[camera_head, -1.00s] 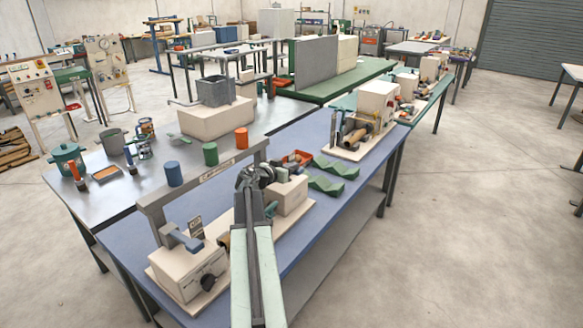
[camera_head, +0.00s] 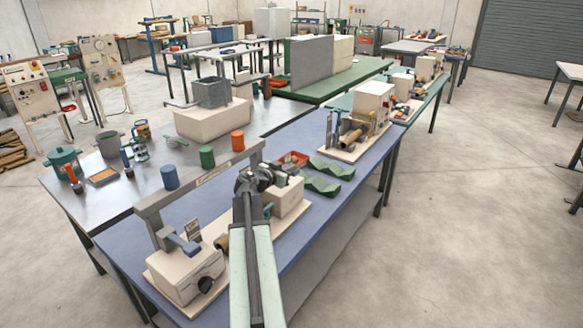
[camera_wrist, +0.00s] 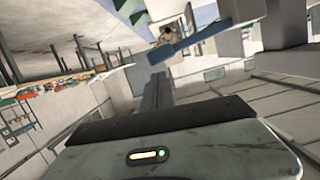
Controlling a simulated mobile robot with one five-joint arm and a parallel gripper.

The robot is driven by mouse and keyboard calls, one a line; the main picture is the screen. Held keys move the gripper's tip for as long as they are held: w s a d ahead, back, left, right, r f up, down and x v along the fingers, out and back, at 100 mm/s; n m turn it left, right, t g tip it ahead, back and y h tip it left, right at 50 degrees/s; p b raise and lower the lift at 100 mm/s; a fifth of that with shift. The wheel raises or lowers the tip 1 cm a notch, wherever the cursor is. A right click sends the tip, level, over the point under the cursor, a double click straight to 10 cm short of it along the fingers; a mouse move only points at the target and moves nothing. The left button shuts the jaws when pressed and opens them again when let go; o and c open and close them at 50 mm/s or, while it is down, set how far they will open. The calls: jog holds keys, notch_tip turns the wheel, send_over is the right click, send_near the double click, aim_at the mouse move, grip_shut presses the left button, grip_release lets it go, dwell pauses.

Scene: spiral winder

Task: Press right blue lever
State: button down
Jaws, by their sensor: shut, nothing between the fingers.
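The spiral winder stands on a pale base on the blue-topped table, with a cream block at each end and a grey frame over it. A blue lever (camera_head: 184,243) sits on the left block (camera_head: 185,275). My gripper (camera_head: 252,181) is shut and empty, above the winder in front of the right block (camera_head: 288,198). It hides much of that block, and I cannot make out a blue lever on it in the head view. In the wrist view a blue lever (camera_wrist: 188,44) lies just beyond the dark fingers (camera_wrist: 157,88); contact cannot be told.
The grey frame (camera_head: 150,208) rises behind my gripper. Green curved pieces (camera_head: 320,186) and a red tray (camera_head: 293,159) lie right of the winder.

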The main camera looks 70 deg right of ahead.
jog(key=p+v, duration=0.1)
jog(key=v, duration=0.7)
jog(key=shift+a, duration=0.35)
jog(key=shift+w, duration=0.15)
